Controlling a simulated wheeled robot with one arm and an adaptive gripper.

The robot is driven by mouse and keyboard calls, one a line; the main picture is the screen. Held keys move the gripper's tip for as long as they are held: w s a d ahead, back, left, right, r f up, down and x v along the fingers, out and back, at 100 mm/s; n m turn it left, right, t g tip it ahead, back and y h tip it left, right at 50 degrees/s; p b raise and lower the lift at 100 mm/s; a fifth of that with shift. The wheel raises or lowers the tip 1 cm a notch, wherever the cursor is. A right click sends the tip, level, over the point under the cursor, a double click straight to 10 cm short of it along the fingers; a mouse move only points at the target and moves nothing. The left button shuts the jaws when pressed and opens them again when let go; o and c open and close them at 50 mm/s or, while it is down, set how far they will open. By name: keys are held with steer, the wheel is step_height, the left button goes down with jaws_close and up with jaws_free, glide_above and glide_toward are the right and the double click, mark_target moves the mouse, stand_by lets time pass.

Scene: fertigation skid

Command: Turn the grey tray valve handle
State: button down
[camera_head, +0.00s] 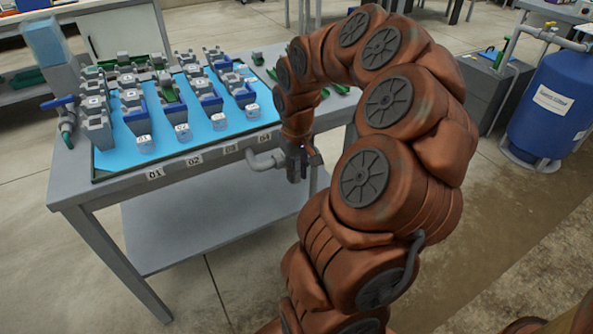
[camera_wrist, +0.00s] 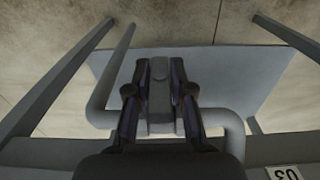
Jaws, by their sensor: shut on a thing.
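In the wrist view the pipe's elbow (camera_wrist: 232,126) shows on the right. My gripper (camera_head: 297,168) hangs over the valve at the end of the pipe. In the wrist view my gripper (camera_wrist: 160,98) has its dark fingers closed on both sides of the grey handle (camera_wrist: 160,118). Parts of the handle and valve body are hidden by the fingers. The handle's exact angle is hard to tell.
The table (camera_head: 75,190) carries a blue tray (camera_head: 112,160) with several grey and blue blocks and clear cups. A blue-handled valve (camera_head: 60,103) is at the tray's left. A lower shelf (camera_head: 215,225) lies beneath. A blue tank (camera_head: 548,110) stands at the right.

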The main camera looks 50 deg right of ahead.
steer(key=shift+h+b, duration=0.3)
steer(key=shift+h, duration=0.2)
steer(key=shift+g+h+b, duration=0.8)
steer(key=shift+h+b, duration=0.35)
steer(key=shift+h, duration=0.85)
steer(key=g+h+b, duration=0.1)
steer(key=h+b, duration=0.1)
steer(key=h, duration=0.2)
steer(key=shift+f+g+b, duration=0.1)
steer(key=shift+g+b, duration=0.2)
steer(key=shift+b, duration=0.1)
steer(key=g+h+b, duration=0.1)
steer(key=h+b, duration=0.2)
steer(key=h, duration=0.1)
steer(key=shift+g+h+b, duration=0.7)
steer(key=shift+h+b, duration=0.4)
steer(key=shift+h, duration=0.6)
steer(key=c, duration=1.1)
jaws_free()
